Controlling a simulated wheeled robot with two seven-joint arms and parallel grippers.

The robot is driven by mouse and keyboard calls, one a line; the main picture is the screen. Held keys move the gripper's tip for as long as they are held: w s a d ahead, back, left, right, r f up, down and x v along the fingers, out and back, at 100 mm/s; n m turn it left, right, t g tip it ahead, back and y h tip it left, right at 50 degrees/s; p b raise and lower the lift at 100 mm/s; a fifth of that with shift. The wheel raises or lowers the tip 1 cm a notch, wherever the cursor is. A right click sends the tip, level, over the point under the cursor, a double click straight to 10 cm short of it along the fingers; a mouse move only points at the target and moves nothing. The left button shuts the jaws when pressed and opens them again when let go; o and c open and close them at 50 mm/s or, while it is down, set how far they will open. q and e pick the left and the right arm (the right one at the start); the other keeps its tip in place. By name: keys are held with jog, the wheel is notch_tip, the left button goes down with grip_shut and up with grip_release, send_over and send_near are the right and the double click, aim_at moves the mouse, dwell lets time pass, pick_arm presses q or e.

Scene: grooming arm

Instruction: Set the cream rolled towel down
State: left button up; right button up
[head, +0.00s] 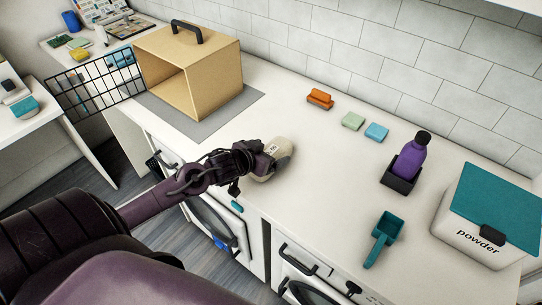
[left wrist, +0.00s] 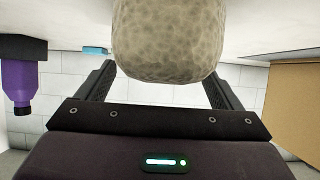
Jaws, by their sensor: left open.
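The cream rolled towel (head: 265,165) rests on the white counter near its front edge, left of the middle in the head view. In the left wrist view the towel (left wrist: 168,40) is large and textured, at the top centre between the two fingers. My left gripper (head: 277,154) is open around the towel, with one finger on each side; in the left wrist view the fingers (left wrist: 163,82) stand apart from it. The arm hides part of the towel in the head view. My right gripper is not in view.
A tan carrier box (head: 214,86) with an open wire door (head: 97,88) stands on a grey mat at the left. The middle counter is clear.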

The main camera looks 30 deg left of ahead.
pick_arm(q)
jog(key=shift+x, duration=0.75)
jog(key=c, duration=1.2)
jog(key=shift+r, duration=0.1)
jog(key=shift+c, duration=0.2)
